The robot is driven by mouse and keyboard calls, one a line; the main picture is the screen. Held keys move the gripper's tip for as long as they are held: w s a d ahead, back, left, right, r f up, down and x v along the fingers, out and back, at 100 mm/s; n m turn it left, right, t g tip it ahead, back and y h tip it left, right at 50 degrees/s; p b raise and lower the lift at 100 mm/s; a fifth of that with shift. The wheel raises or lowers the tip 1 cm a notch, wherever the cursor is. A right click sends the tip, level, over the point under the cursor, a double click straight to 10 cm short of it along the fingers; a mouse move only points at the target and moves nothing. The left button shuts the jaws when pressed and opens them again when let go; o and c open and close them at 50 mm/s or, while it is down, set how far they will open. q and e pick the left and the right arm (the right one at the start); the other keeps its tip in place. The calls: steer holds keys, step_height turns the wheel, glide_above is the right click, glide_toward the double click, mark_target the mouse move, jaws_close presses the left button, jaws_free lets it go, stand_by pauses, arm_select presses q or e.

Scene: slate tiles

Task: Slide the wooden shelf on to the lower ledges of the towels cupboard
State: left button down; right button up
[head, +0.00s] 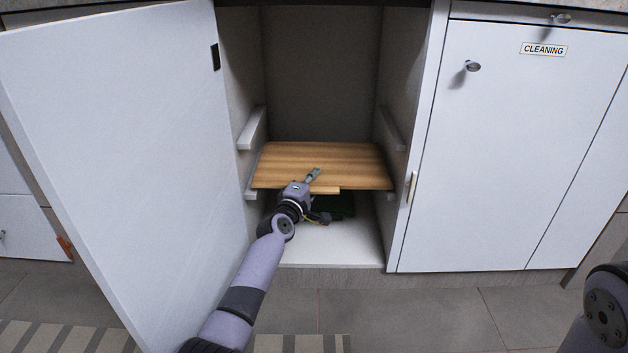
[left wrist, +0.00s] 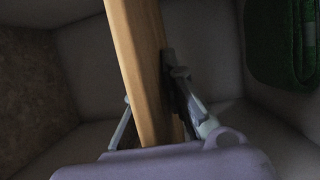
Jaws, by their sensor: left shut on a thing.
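The wooden shelf (head: 322,165) is inside the open towels cupboard (head: 322,70), roughly level and at about the height of the lower ledges. The lower left ledge (head: 251,192) shows by its front end; the lower right ledge is mostly hidden by the shelf. I cannot tell whether the shelf rests on both. My left gripper (head: 312,177) is shut on the shelf's front edge near its middle. In the left wrist view the shelf's edge (left wrist: 140,65) runs between the two fingers. My right gripper is out of view.
An upper left ledge (head: 252,128) and an upper right ledge (head: 391,129) are empty. A dark green folded thing (head: 343,208) lies on the cupboard floor below the shelf. The white door (head: 120,150) stands open at left. A closed CLEANING cupboard (head: 505,150) is at right.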

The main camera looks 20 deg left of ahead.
arm_select(q)
steer(key=shift+f+b, duration=0.5)
steer(key=shift+b, duration=0.15)
stand_by(0.4)
